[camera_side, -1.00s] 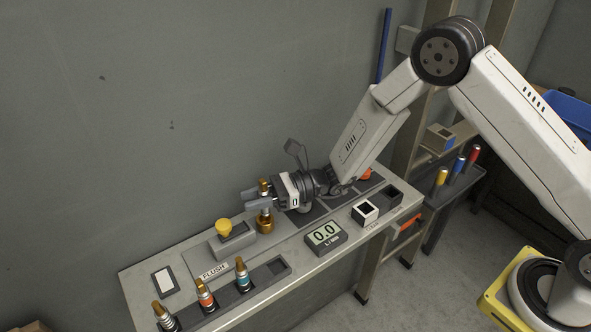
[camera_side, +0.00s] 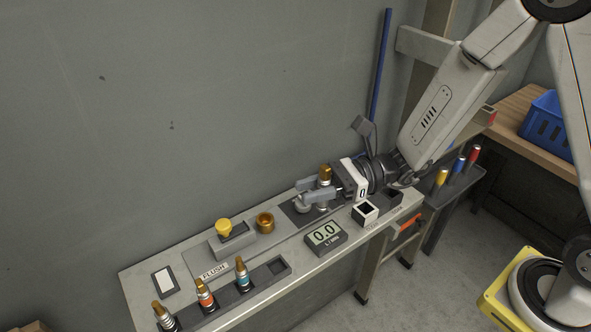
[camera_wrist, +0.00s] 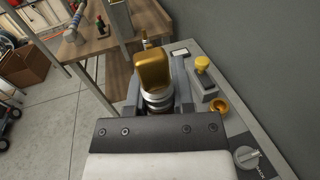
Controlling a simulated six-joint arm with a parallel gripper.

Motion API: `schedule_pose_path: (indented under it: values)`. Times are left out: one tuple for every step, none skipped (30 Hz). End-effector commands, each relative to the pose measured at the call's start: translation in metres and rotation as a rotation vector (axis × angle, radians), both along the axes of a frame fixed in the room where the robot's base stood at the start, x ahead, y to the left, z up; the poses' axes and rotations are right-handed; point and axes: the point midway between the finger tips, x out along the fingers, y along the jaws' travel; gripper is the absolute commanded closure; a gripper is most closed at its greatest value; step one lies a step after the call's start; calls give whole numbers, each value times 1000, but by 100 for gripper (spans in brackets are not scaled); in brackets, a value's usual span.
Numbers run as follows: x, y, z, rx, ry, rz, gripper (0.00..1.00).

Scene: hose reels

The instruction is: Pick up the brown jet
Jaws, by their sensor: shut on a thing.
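My gripper (camera_side: 318,192) is shut on a jet (camera_side: 325,173) with a brassy brown top and a silvery collar. The jet is upright between the fingers, above the right part of the bench. In the wrist view, the jet's brown top (camera_wrist: 152,72) and pale collar show between my two fingers; its lower body is hidden. A brass cup (camera_side: 265,221) on the bench is empty and left of my gripper. The cup also shows in the wrist view (camera_wrist: 219,106).
A rack (camera_side: 278,268) at the front left holds three jets with dark, orange and teal bands; its right slot is empty. A yellow button (camera_side: 223,226) stands on a grey box. A display (camera_side: 325,236) reads 0.0. A white-rimmed square holder (camera_side: 365,212) is close to my gripper.

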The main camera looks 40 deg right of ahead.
Motion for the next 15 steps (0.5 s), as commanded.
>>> schedule_pose_path:
  values:
    - [-3, -2, 2, 1, -1, -1, 100]
    - [-5, -2, 3, 1, -1, -1, 100]
    - [-7, -3, 4, 1, -1, -1, 100]
    - [-8, -4, 4, 1, -1, -1, 100]
    - [-8, -4, 4, 1, -1, -1, 100]
    - [-9, -4, 5, 1, -1, -1, 100]
    - [-10, -5, 5, 1, 0, -1, 100]
    - [-10, -5, 5, 1, 0, -1, 100]
    - [-11, -5, 5, 1, 0, -1, 100]
    - [-11, -5, 5, 1, 0, -1, 100]
    - [-11, -5, 5, 1, 0, -1, 100]
    - [-11, -5, 5, 1, 0, 0, 100]
    - [-11, -5, 5, 1, 0, 0, 100]
    - [-11, -5, 5, 1, 0, 0, 100]
    - [-11, -5, 5, 1, 0, 0, 100]
